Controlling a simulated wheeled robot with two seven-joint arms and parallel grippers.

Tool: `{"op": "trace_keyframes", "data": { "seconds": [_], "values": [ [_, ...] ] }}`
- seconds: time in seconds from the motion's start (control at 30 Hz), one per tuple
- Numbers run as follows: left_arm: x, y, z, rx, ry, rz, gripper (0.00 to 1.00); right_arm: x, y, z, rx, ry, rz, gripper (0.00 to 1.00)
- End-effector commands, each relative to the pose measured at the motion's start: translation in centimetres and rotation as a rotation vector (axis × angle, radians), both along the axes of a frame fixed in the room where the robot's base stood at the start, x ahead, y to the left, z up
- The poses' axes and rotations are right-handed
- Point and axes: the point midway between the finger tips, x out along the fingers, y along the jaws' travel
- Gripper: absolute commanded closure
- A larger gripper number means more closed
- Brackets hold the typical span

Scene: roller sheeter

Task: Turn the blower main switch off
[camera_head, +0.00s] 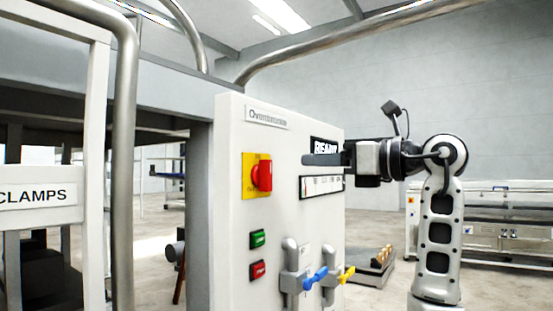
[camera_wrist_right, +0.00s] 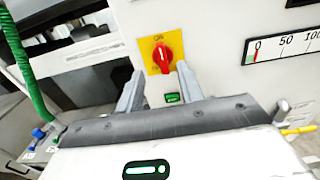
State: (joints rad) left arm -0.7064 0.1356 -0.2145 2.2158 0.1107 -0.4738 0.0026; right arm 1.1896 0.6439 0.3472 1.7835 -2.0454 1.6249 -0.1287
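A red rotary switch (camera_head: 262,176) on a yellow plate sits on the light grey front of a control cabinet. Its knob stands roughly upright in the head view. It also shows in the right wrist view, where the red knob (camera_wrist_right: 163,57) appears just beyond the fingertips, with a white mark on it. My right gripper (camera_head: 308,159) is in front of the panel, to the right of the switch in the head view, and appears apart from it. In the right wrist view its two fingers (camera_wrist_right: 160,70) are spread with nothing between them. My left gripper is not in view.
Below the switch are a green button (camera_head: 258,239) and a red button (camera_head: 257,271). Lever valves with a blue handle (camera_head: 315,278) and a yellow handle (camera_head: 345,274) stick out lower right. A scale gauge (camera_wrist_right: 285,43) lies right of the switch. Metal pipes (camera_head: 124,160) stand at left.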

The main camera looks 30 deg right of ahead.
Motion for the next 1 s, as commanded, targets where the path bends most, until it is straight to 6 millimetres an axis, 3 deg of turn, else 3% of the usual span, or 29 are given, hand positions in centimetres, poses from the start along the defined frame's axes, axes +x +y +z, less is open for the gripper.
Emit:
{"op": "trace_keyframes", "data": {
  "seconds": [0.2,0.4,0.6,0.9,1.0],
  "values": [
    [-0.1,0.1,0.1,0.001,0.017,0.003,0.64,4.5,2.1,0.2,0.002,0.001,0.006,0.63],
    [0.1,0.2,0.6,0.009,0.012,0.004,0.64,7.6,3.3,0.2,0.002,0.0,0.004,0.63],
    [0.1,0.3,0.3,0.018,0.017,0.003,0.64,9.1,3.8,0.1,0.0,-0.001,0.002,0.63],
    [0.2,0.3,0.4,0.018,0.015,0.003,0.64,9.3,3.9,0.0,-0.001,-0.001,0.001,0.63],
    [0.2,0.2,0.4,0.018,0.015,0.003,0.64,9.2,3.9,0.0,-0.001,-0.001,0.001,0.88]
  ]
}}
